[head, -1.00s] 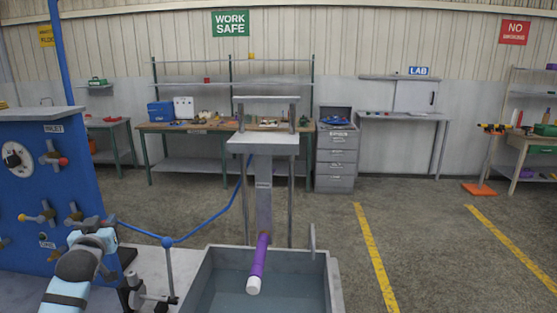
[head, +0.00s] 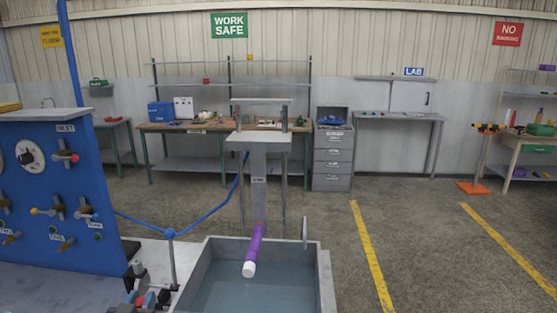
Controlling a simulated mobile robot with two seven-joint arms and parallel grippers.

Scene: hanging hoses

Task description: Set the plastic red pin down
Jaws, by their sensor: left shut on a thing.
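My left gripper (head: 141,303) shows only in part at the bottom edge of the head view, left of the basin. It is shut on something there. A small bit of red (head: 129,297) between its dark parts looks like the red pin, though most of it is hidden or cut off. The gripper is low, beside a grey fitting (head: 138,268) at the foot of the blue panel. My right gripper is not in view.
A grey basin of water (head: 325,285) stands front centre, with a purple hose (head: 256,243) with a white end hanging over it. A blue panel (head: 75,185) with valves stands at left. A thin blue line (head: 205,222) runs from it. Open floor lies at right.

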